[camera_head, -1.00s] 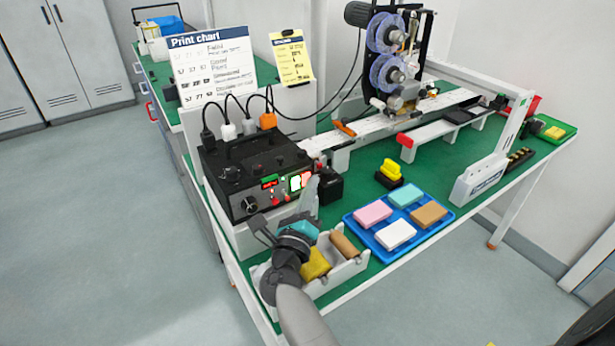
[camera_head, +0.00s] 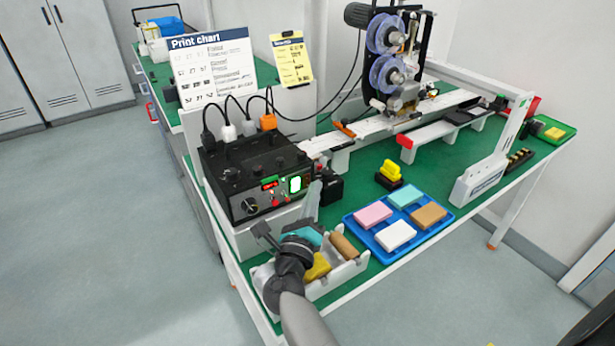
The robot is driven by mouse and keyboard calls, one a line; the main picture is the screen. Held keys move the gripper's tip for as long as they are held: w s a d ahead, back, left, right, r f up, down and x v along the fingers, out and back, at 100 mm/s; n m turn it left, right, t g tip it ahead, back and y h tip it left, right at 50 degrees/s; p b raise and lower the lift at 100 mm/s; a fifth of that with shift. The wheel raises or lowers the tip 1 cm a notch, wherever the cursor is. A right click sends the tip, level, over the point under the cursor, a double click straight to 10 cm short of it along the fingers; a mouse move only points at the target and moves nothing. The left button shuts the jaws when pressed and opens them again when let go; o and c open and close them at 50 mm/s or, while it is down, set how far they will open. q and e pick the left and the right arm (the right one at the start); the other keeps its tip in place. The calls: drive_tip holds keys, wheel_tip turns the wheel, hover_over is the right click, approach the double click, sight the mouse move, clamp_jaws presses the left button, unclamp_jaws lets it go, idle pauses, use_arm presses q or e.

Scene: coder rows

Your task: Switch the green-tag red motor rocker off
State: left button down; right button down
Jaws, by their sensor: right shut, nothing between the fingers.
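The black control box (camera_head: 252,172) stands at the left end of the green bench. My right gripper (camera_head: 315,187) is shut and empty. Its grey fingertips are just in front of the panel's right end, and I cannot tell whether they touch it. My left gripper is not in view.
A white bin (camera_head: 345,272) with yellow and brown items lies below my right wrist. A blue tray (camera_head: 378,241) of coloured blocks is to its right. Several plugs and cables rise behind the box. A printing machine (camera_head: 395,70) stands at the back.

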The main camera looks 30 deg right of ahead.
drive_tip(key=s, duration=0.5)
drive_tip(key=shift+d+f+p, duration=0.2)
drive_tip(key=shift+f+p, duration=0.2)
idle(0.5)
